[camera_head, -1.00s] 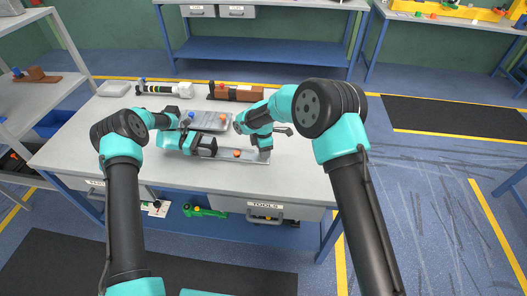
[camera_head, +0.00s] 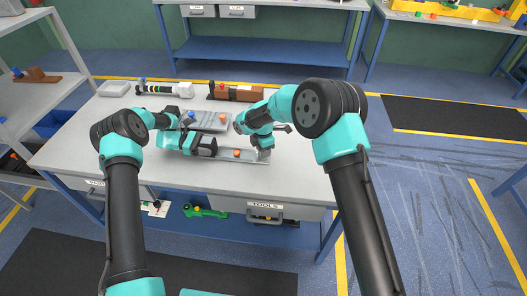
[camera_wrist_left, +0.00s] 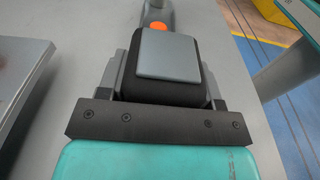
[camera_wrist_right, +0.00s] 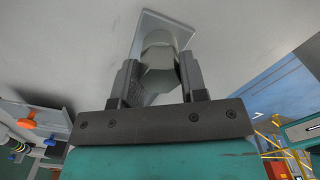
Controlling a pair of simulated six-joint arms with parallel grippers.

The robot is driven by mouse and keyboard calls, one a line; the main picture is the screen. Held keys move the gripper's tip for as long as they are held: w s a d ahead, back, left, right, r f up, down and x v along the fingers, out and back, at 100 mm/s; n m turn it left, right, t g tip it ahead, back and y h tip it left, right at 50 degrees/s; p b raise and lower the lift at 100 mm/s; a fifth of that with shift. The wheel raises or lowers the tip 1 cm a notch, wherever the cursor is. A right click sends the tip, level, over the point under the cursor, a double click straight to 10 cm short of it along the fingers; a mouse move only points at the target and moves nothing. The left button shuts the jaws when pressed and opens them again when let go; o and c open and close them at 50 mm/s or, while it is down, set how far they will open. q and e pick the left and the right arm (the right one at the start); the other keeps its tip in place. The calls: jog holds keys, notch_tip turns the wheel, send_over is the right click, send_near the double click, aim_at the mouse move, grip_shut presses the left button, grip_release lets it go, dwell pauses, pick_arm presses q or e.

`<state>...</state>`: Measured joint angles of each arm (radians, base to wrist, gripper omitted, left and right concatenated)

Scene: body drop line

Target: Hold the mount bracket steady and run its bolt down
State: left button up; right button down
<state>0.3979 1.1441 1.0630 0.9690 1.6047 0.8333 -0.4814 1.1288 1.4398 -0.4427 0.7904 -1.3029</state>
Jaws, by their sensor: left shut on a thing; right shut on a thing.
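The mount bracket is a flat grey strip (camera_head: 222,155) with a black, grey-topped block (camera_wrist_left: 168,55) at its left end and an orange spot (camera_head: 237,153) in its middle. It lies along the worktable. My left gripper (camera_head: 205,147) is shut on the block; the left wrist view shows a finger on each side. My right gripper (camera_head: 262,152) is shut on a pale grey, faceted upright piece, seemingly the bolt (camera_wrist_right: 160,62), at the strip's right end. The strip's end plate (camera_wrist_right: 170,22) shows beyond it. The bolt's lower end and seating are hidden.
Behind the bracket lies a grey tray (camera_head: 214,121) with blue and orange knobs near it. A brown block (camera_head: 233,92), a black-and-white part (camera_head: 165,88) and a pale tray (camera_head: 113,89) stand along the back edge. The table's front left is clear.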

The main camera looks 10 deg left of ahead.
pick_arm(q)
jog(key=shift+f, duration=0.15)
pick_arm(e)
jog(key=m, duration=0.3)
jog(key=c, duration=0.6)
grip_release()
notch_tip(320, 180, up, 12)
pick_arm(q)
jog(key=o, duration=1.2)
